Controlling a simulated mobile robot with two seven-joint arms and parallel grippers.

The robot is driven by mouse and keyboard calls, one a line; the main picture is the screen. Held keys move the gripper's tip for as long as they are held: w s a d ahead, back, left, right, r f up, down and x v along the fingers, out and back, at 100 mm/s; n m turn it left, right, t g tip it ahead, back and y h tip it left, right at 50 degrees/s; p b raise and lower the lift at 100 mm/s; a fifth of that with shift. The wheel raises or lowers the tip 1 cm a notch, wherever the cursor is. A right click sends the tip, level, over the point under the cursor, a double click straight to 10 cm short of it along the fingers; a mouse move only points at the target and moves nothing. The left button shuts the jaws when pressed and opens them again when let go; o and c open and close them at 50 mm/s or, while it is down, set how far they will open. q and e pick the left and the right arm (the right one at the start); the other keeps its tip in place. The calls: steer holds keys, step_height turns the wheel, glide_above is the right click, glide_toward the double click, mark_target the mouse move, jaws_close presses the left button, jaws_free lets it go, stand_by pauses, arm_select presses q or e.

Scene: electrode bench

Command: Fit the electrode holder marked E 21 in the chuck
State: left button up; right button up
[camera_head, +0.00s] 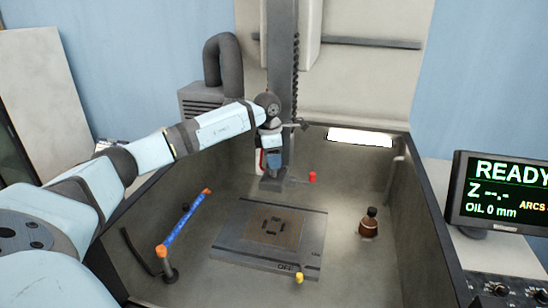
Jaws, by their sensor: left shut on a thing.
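My left arm reaches in from the left to the front of the machine's dark vertical column (284,60). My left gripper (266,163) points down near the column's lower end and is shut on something. What it holds is mostly hidden and too small to make out; no E 21 mark can be read. A dark grey block (273,184) shows just below the gripper. I cannot tell whether it is the chuck or part of the held thing, nor whether the two touch. My right gripper is not in view.
Below is an open tank with a grey plate (228,245) bearing a brown workpiece (285,233). A red knob (312,177) sits right of the gripper. A blue hose (184,224) stands left, a brown bottle (369,225) right. The monitor (500,195) reads READY.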

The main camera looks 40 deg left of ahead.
arm_select(q)
steer(key=shift+f+b, duration=0.35)
steer(key=shift+f, duration=0.3)
steer(key=shift+f, duration=0.1)
steer(key=shift+f+b, duration=0.45)
steer(key=shift+f, duration=0.3)
steer(key=o, duration=1.7)
steer(key=shift+r, duration=0.1)
